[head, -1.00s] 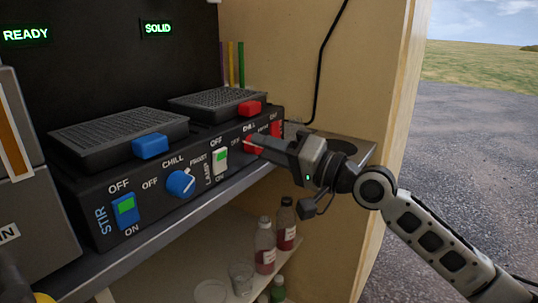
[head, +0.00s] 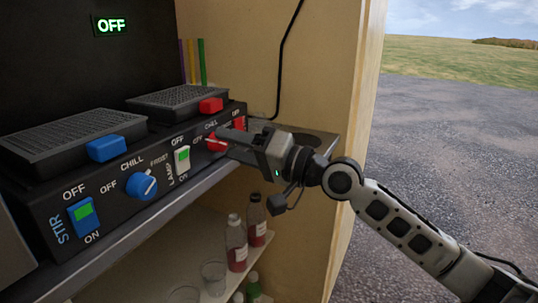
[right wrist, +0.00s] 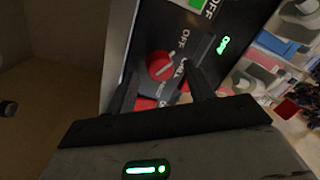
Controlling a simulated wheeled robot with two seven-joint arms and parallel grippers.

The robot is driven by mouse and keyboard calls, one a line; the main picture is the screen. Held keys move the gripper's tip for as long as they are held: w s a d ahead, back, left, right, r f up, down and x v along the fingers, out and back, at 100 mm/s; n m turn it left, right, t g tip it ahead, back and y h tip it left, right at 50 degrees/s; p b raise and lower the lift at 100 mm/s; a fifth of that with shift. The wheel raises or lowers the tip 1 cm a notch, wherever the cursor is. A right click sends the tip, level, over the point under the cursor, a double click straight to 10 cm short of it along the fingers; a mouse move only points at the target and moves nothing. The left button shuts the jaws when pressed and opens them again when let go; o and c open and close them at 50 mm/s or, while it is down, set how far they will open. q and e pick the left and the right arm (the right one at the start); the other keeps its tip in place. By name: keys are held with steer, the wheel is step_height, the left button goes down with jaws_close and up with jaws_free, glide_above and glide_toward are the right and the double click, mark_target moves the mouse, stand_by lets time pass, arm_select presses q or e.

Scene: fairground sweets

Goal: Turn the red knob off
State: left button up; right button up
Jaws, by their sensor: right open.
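The red knob (head: 215,144) is on the front of the black control panel (head: 60,232), partly hidden behind my right gripper (head: 226,141) in the head view. In the right wrist view the red knob (right wrist: 160,65) shows as a round dial with a white line, beside OFF and CHILL lettering. My right gripper (right wrist: 162,88) is open, its fingers pointing at the panel, with the knob just beyond and between the tips. I cannot tell whether they touch it. The green display (head: 111,26) above reads OFF. My left gripper is out of view.
The blue knob (head: 142,185), blue STIR switch (head: 83,217) and white lamp switch (head: 182,159) share the panel. A red switch (head: 239,125) is close right of the red knob. Bottles (head: 236,243) stand on the shelf below. A wooden wall (head: 330,90) is behind my gripper.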

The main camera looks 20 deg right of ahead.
arm_select(q)
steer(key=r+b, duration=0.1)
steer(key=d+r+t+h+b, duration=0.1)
steer(key=b, duration=0.1)
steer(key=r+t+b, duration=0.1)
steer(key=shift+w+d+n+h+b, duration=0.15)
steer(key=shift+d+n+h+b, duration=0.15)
steer(key=shift+b, duration=0.1)
arm_select(e)
steer(key=v, duration=1.5)
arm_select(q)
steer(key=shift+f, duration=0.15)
arm_select(e)
steer(key=shift+s, duration=0.1)
